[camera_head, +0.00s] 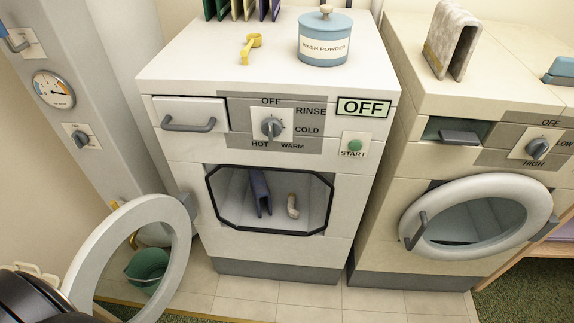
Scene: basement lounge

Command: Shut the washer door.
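The washer (275,256) is the white machine in the middle. Its round, pale ring-shaped door (174,232) stands wide open, swung out to the left from the hinge at the left side of the opening. Inside the dark-framed drum opening (209,205) are a dark blue cloth (261,191) and a small beige item (292,205). A dark rounded part, apparently of my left arm, shows at the lower left corner near the door's lower rim; whether it touches is unclear. No fingers of my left gripper can be made out. My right gripper is out of the picture.
A second machine (370,252) with a closed round door (420,242) stands at right. A green bucket (147,268) is seen through the open door. A wash powder tin (325,45) and yellow scoop (250,46) are on the washer. The tiled floor before the washer is clear.

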